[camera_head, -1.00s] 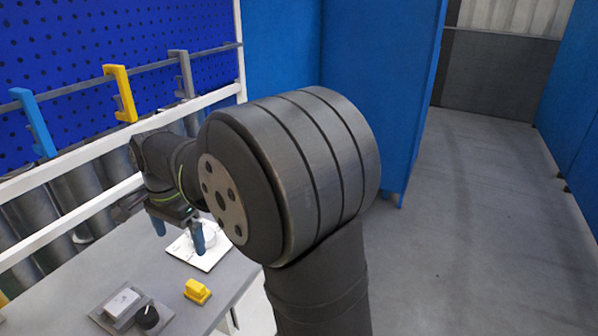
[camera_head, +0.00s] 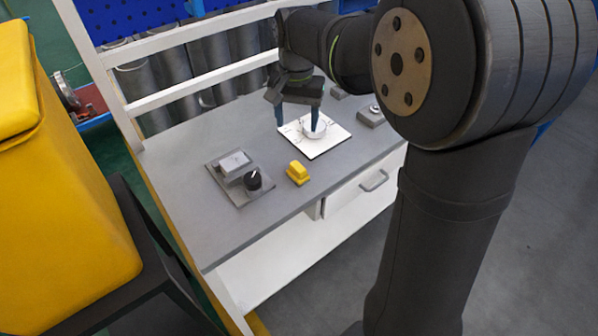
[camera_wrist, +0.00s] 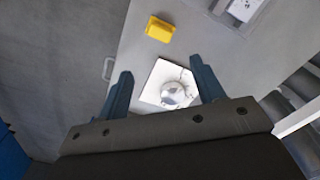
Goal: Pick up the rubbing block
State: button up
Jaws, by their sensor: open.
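A small yellow block (camera_head: 298,173), which looks like the rubbing block, sits on the grey bench near its front edge. It also shows in the wrist view (camera_wrist: 160,29), beyond my fingertips. My gripper (camera_head: 297,120) is open and empty, with blue fingers pointing down over a white sheet (camera_head: 333,146). A round, pale flanged shell (camera_head: 313,127) sits on the sheet, partly hidden by a finger. In the wrist view, the shell (camera_wrist: 173,95) shows between the spread fingers of my gripper (camera_wrist: 160,66). The yellow block stands apart from the fingers.
A grey plate with a white-topped box and black knob (camera_head: 253,181) lies left of the yellow block. A small grey device (camera_head: 371,115) stands right of the sheet. A yellow bin (camera_head: 60,190) is at the left. The bench front (camera_head: 215,235) is bare.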

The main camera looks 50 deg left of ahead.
jog(key=n, duration=1)
send_near(298, 166)
jog(key=f, duration=0.3)
jog(key=s+f, duration=0.1)
jog(key=f, duration=0.1)
jog(key=shift+d+f, duration=0.2)
jog(key=shift+f, duration=0.1)
jog(key=shift+w+a+f, duration=0.1)
jog(key=shift+w+f, duration=0.15)
jog(key=shift+f, duration=1.2)
jog(key=shift+w+a+f, duration=0.1)
jog(key=shift+w+f, duration=0.1)
jog(key=shift+f, duration=1.2)
jog(key=c, duration=1.1)
jog(key=shift+r, duration=0.1)
